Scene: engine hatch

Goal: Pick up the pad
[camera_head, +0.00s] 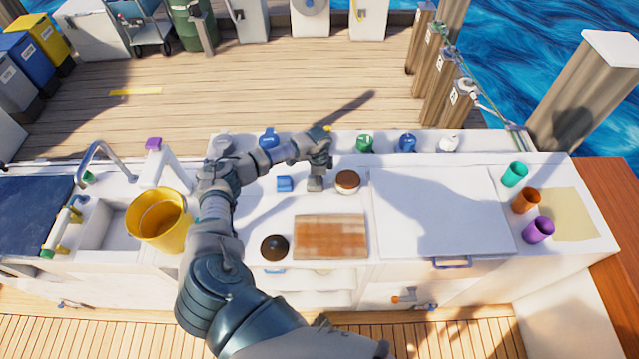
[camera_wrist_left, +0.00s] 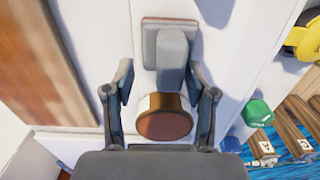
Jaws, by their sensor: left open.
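A grey pad (camera_head: 315,184) with a square base and a raised grey block-like grip lies on the white counter. It also shows at the top middle of the left wrist view (camera_wrist_left: 150,48). My left gripper (camera_head: 319,166) is over it, pointing down. In the left wrist view my left gripper (camera_wrist_left: 158,78) is open and empty, its fingers apart on either side of the lower end of the pad's grip. Whether a finger touches it I cannot tell. My right gripper is not in view.
A brown-topped round jar (camera_head: 347,181) stands right of the pad, close to the fingers. A blue block (camera_head: 284,184) lies to the left. A cutting board (camera_head: 330,238) and a dark round thing (camera_head: 274,248) are nearer me. Coloured knobs (camera_head: 364,143) line the back ledge.

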